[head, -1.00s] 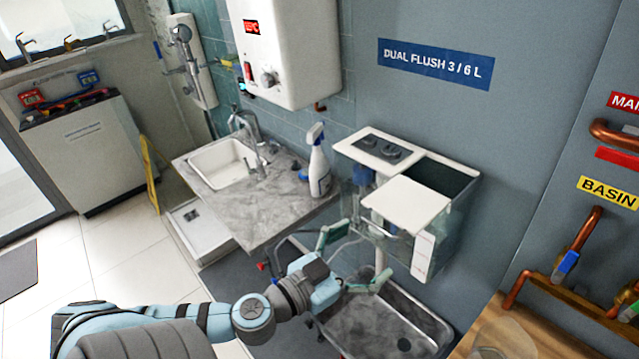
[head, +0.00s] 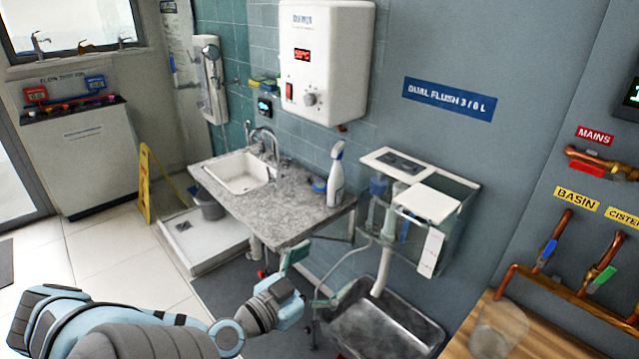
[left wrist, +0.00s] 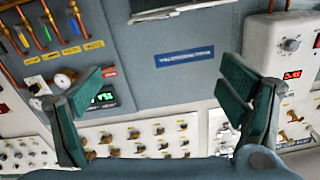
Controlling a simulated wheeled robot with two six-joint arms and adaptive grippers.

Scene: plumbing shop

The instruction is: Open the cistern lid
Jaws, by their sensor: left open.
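The cistern (head: 456,225) is a clear-walled tank on the grey wall, with its inner fittings visible. A white top plate with a dark button panel (head: 398,164) covers its back left. A white flat lid panel (head: 427,203) lies over the front part, and the top beside it looks uncovered. I cannot tell whether this panel is hinged. My left gripper (head: 315,277) is open and empty, to the left of and below the cistern, apart from it. Its two green fingers (left wrist: 165,95) stand wide apart in the left wrist view. My right gripper is not in view.
A metal trough (head: 385,325) stands below the cistern. Left of it is a grey counter (head: 300,215) with a basin and a spray bottle (head: 336,178). A water heater (head: 327,60) hangs above. Copper pipes (head: 560,290) and a wooden bench (head: 540,335) are at right.

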